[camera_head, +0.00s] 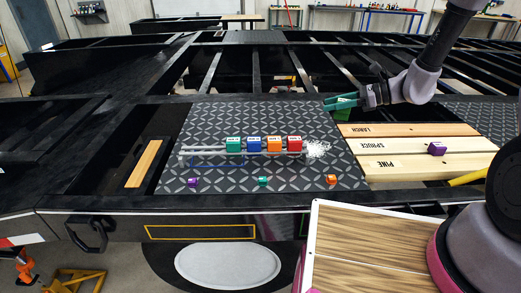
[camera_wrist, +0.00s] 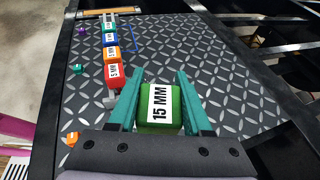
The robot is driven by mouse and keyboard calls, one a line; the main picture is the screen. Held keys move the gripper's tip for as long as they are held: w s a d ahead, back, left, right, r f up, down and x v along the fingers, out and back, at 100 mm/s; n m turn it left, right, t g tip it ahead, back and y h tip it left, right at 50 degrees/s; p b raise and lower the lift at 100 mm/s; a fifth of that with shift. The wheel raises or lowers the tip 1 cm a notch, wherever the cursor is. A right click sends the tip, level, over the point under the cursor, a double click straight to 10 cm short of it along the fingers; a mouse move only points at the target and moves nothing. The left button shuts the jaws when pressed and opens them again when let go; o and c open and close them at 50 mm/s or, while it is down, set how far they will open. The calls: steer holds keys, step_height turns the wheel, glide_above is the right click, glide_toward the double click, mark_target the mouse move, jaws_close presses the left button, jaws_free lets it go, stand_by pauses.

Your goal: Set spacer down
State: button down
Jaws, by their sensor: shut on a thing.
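My gripper (camera_wrist: 158,88) has teal fingers and is shut on a green spacer (camera_wrist: 160,108) labelled 15 MM. In the head view my gripper (camera_head: 343,102) is at the back right of the dark diamond-plate deck (camera_head: 220,115); the spacer is hard to tell from the fingers there. I cannot tell its height above the deck. Labelled blocks stand in a row on the deck: teal-green (camera_head: 233,145), blue (camera_head: 254,144), orange (camera_head: 274,144) and red (camera_head: 294,144). The red block (camera_wrist: 113,74) reads 5 MM in the wrist view.
Grey rails (camera_head: 205,154) run along the row. Small purple (camera_head: 193,182), teal (camera_head: 263,181) and orange (camera_head: 332,179) pieces lie near the front edge. Planks (camera_head: 405,145) with a purple block (camera_head: 437,148) lie at right. Open frame beams (camera_head: 255,70) lie behind.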

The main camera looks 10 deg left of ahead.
steer(key=s+a+f+n+g, duration=0.1)
steer(key=f, duration=0.1)
steer(key=s+a+f+n+g, duration=0.1)
steer(key=s+f+g, duration=0.1)
steer(key=s+a+f+n+g, duration=0.1)
steer(key=s+f, duration=0.1)
steer(key=f, duration=0.1)
steer(key=shift+s+a+n+g+h, duration=0.1)
steer(key=shift+s+n+g+h, duration=0.1)
steer(key=shift+n+g+h, duration=0.15)
steer(key=shift+f, duration=2.4)
steer(key=shift+c, duration=1.7)
jaws_free()
steer(key=shift+f, duration=0.15)
steer(key=shift+w+d+r, duration=0.15)
steer(key=shift+d+r, duration=0.15)
steer(key=shift+d, duration=0.05)
steer(key=v, duration=1.1)
steer(key=shift+d+r, duration=0.15)
steer(key=shift+d, duration=0.05)
